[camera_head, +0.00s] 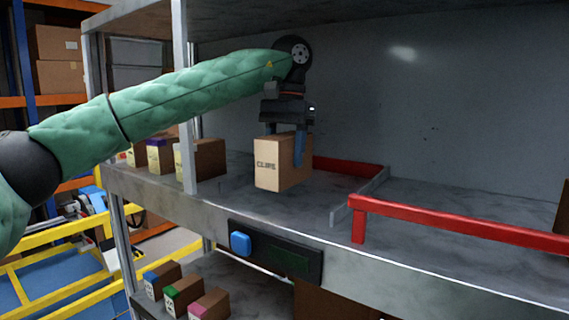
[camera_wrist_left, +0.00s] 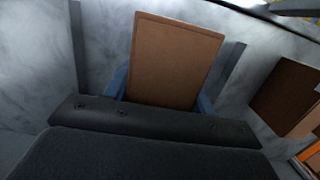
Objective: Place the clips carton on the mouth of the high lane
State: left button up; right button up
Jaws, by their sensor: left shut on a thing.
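The clips carton (camera_head: 281,163), a tan box lettered CLIPS on its front, is upright on or just above the grey upper shelf; I cannot tell if it touches. My left gripper (camera_head: 299,147) points down from above and is shut on it, with a blue finger along its side. In the left wrist view, the carton's brown top (camera_wrist_left: 175,60) sits between the blue fingers (camera_wrist_left: 162,95). A red rail (camera_head: 345,167) lies behind and right of the carton, ending near a grey divider (camera_head: 360,195); I cannot tell which lane is the high one. My right gripper is out of view.
Several cartons (camera_head: 205,158) stand on the shelf left of the clips carton, behind a metal post (camera_head: 184,100). A raised red rail (camera_head: 455,222) runs along the right. A panel with a blue button (camera_head: 240,243) is on the shelf front. Small boxes (camera_head: 183,290) stand below.

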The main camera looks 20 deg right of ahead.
aim_at(285, 169)
pick_arm(q)
jog(key=shift+s+f+p, duration=0.15)
jog(key=shift+f+p, duration=0.7)
jog(key=shift+f, duration=0.05)
jog(key=shift+f+p, duration=0.45)
jog(key=shift+f, duration=0.55)
jog(key=shift+f, duration=0.15)
jog(key=o, duration=1.3)
jog(key=shift+r, duration=0.2)
